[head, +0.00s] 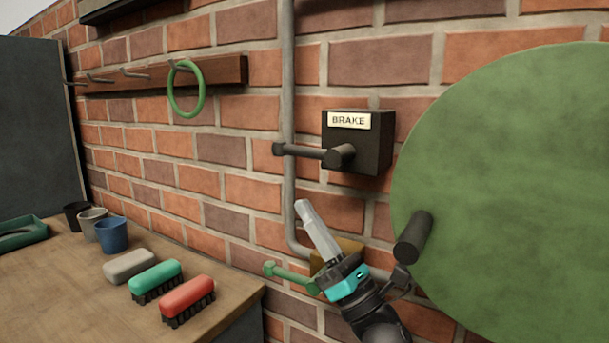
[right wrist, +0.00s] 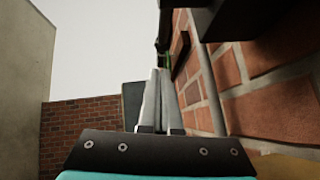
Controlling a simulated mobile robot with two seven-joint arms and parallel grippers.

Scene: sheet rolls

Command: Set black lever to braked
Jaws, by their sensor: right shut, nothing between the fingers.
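The black lever (head: 312,152) sticks out to the left from a black box (head: 372,150) on the brick wall, lying about horizontal. A label reading BRAKE (head: 349,121) is on the box's front. My right gripper (head: 304,206) is below the lever and box, pointing up and to the left, with its fingers together and nothing between them. It is apart from the lever in the head view. In the right wrist view its closed fingers (right wrist: 160,98) point away, with a dark shape overhead. My left gripper is not in view.
A green lever (head: 290,276) on a yellowish box (head: 343,252) is close beside my right gripper. A large green disc with a dark handle (head: 413,237) fills the right. A grey pipe (head: 287,70) runs down the wall. A table (head: 60,290) with brushes and cups stands left.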

